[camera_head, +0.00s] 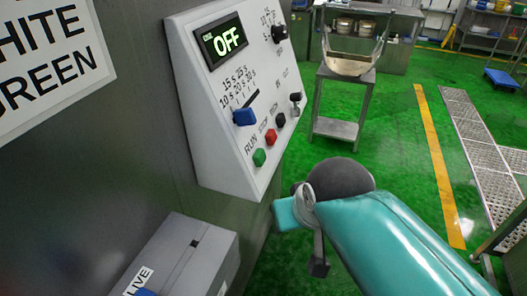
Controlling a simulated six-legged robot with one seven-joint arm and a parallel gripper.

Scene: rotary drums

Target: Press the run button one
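The green button (259,157) sits low on the sloped white control panel (215,130), beside the printed word RUN. A red button (270,136) and a dark button (280,120) follow it in a row up and to the right. The display (221,41) reads OFF. My teal arm comes in from the lower right. My gripper (306,205) is at its end, below and to the right of the green button and apart from it. The dark round joint and the arm hide part of it, so its opening is unclear.
A blue-handled selector (244,117) and black knobs (279,33) share the panel. A grey box (185,257) stands below it at the lower left. A metal stand with a bowl (347,64) is behind. Green floor (395,130) is open to the right.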

